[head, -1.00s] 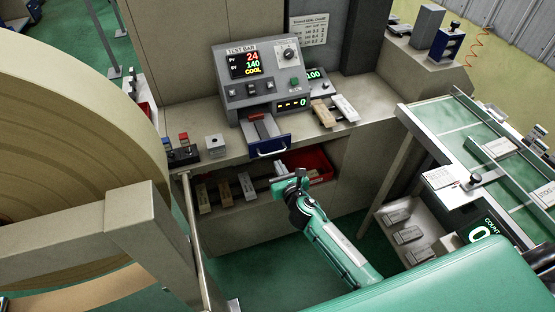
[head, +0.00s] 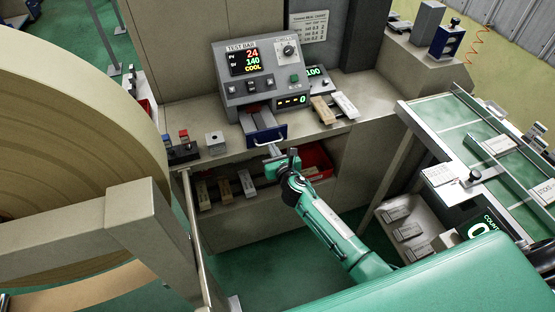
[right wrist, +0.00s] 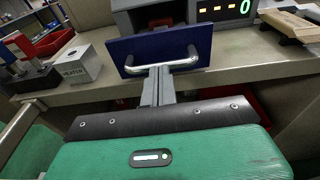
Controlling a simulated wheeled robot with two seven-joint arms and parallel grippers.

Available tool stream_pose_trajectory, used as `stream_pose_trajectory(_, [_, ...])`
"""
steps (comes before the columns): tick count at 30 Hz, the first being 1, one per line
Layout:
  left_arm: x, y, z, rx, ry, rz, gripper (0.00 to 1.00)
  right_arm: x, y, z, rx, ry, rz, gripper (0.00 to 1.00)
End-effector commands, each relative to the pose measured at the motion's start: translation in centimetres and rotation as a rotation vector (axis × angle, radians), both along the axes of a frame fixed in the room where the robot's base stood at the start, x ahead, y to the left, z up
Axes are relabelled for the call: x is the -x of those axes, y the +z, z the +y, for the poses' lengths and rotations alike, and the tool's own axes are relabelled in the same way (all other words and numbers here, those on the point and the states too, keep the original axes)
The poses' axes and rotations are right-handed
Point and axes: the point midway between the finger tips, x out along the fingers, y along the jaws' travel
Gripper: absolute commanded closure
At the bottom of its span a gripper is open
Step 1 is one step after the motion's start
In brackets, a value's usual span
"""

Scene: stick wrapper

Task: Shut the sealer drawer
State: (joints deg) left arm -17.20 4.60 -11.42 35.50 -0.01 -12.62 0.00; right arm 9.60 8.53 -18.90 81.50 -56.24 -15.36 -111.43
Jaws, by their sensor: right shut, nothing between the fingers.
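The sealer (head: 262,75) is a grey box with a lit "TEST BAR" display on the bench. Its drawer (head: 265,136) has a blue front and a silver bow handle, and it stands partly out; some of its tray shows between the front and the box. In the right wrist view, the drawer front (right wrist: 188,45) fills the upper middle. My right gripper (head: 274,151) is shut and empty, pointing at the handle from the front. Its fingertips (right wrist: 158,72) are at the handle bar, touching or nearly touching it. My left gripper is not in view.
A heater block (head: 215,143) and a switch box (head: 183,151) stand left of the drawer. Wooden-handled bars (head: 322,110) lie to the right. A shelf below holds several blocks (head: 224,189) and a red bin (head: 318,160). A large roll (head: 70,120) stands at left.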

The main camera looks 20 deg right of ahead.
Motion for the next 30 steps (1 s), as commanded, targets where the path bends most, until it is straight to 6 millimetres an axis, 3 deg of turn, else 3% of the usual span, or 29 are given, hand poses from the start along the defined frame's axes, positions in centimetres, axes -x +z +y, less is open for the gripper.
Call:
stream_pose_trajectory(6, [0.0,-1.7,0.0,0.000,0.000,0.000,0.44,-5.4,-0.2,0.1,0.003,-0.002,-0.003,1.00])
stream_pose_trajectory(15, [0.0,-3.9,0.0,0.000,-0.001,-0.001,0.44,-11.3,-0.2,0.3,0.001,-0.002,-0.002,1.00])
stream_pose_trajectory(21, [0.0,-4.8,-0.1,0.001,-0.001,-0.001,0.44,-13.4,-0.1,0.4,0.000,-0.001,-0.001,1.00])
stream_pose_trajectory(30, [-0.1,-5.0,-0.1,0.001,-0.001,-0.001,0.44,-14.3,0.1,0.5,0.000,0.000,-0.002,1.00])
